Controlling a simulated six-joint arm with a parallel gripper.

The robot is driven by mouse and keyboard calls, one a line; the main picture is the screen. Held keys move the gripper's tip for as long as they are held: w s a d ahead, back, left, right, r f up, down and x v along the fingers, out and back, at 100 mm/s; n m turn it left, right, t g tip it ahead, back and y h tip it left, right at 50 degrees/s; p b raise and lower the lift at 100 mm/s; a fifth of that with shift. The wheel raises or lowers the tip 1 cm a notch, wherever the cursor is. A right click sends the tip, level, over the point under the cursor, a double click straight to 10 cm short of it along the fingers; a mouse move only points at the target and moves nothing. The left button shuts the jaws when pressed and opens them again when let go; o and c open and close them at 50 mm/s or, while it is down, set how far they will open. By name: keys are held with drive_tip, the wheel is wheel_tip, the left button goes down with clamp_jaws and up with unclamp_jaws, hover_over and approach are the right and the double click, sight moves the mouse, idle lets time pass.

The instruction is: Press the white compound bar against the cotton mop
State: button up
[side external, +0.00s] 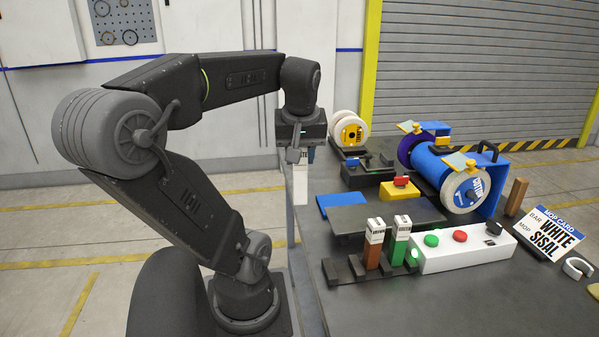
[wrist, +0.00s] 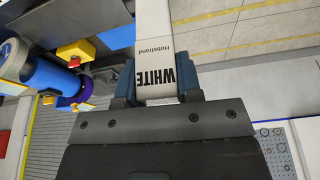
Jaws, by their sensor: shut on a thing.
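My gripper (side external: 299,152) is shut on the white compound bar (side external: 300,184). The bar hangs below the jaws at the far-left table edge, apart from the mops. In the wrist view, the bar (wrist: 165,35) reads "WHITE" and sits between the blue-grey jaws (wrist: 158,82). The bar and this wheel are well apart. A second wheel with a yellow hub (side external: 351,132) stands at the back.
A card (side external: 551,236) reads bar WHITE, mop SISAL. A rack (side external: 371,268) holds brown and green bars in front. A white button box (side external: 462,249) has green and red buttons. A yellow block with a red top (side external: 398,190) and a blue pad (side external: 340,203) lie mid-table.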

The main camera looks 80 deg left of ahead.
drive_tip(key=r, duration=0.3)
drive_tip(key=shift+w+h, duration=0.25)
drive_tip(key=shift+h, duration=0.15)
drive_tip(key=w+a+n+t+h, duration=0.2)
drive_tip(key=w+a+n+t, duration=0.15)
drive_tip(key=w+n, duration=0.6)
drive_tip(key=w+a+n+t+h, duration=0.15)
drive_tip(key=w+n+t, duration=0.25)
drive_tip(key=w+n, duration=0.55)
drive_tip(key=w+f+t, duration=0.1)
drive_tip(key=w+f, duration=0.4)
drive_tip(key=f, duration=0.2)
drive_tip(key=w+a+f, duration=0.1)
drive_tip(key=w+f, duration=0.3)
drive_tip(key=f, duration=0.3)
drive_tip(key=shift+w+a+f+t+y, duration=0.15)
drive_tip(key=shift+w+a+t+y, duration=0.05)
drive_tip(key=shift+w+t+y, duration=0.2)
drive_tip(key=shift+w+f, duration=0.2)
drive_tip(key=shift+w, duration=0.3)
drive_tip(key=shift+w+f, duration=0.15)
drive_tip(key=shift+w, duration=0.35)
idle(2.6)
